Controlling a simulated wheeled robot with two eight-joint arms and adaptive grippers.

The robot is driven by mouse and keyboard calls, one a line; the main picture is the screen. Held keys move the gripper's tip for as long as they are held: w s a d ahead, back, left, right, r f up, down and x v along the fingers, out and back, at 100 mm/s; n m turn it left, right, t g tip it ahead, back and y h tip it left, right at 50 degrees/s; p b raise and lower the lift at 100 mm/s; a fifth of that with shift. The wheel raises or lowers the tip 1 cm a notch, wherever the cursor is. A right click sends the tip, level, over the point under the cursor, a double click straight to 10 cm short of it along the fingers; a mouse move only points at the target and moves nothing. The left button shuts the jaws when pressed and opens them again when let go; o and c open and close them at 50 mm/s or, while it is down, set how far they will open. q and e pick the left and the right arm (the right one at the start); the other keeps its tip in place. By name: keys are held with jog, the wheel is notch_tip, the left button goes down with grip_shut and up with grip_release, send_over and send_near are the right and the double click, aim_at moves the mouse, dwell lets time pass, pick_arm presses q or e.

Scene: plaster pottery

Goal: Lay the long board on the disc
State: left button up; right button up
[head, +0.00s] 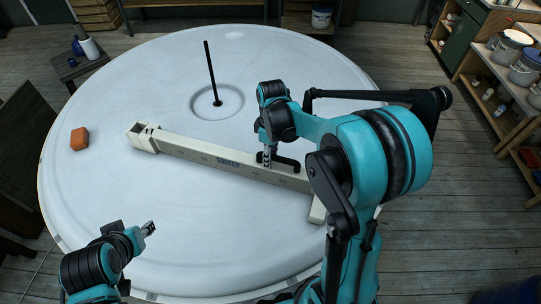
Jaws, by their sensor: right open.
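The long board (205,153) is a cream beam with dark lettering. It runs from a boxy end at left centre down to the right, where my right arm hides part of it. It appears to lie flat on the big white disc (130,190), in front of the black upright rod (212,75) at the disc's hub. My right gripper (268,160) is open, with its fingers at the board right of the lettering; whether they touch it is unclear. My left gripper (149,229) is over the disc's front left, apart from the board; its finger gap is too small to read.
An orange block (79,139) sits on the disc near its left edge. A stool (77,65) with a bottle stands beyond the left rim. Shelves with buckets (511,46) stand at the right. The disc's front and far areas look clear.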

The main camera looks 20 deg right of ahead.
jog(key=shift+r, duration=0.1)
notch_tip(320, 180, up, 12)
jog(key=shift+w+d, duration=0.2)
jog(key=shift+w, duration=0.05)
dwell(0.5)
jog(key=s+a+f+m+t+b, duration=0.2)
jog(key=s+f+m+t+b, duration=0.1)
jog(key=s+f, duration=0.4)
jog(key=s+a+f+m+t+b, duration=0.3)
jog(key=s+f+m+t+b, duration=0.1)
jog(key=s+f+m+b, duration=0.2)
jog(key=shift+s+a+f+m+t+b, duration=0.15)
jog(key=shift+s+f+m+t+b, duration=0.25)
jog(key=shift+f+b, duration=0.55)
jog(key=shift+s+r, duration=0.1)
jog(key=shift+s, duration=0.05)
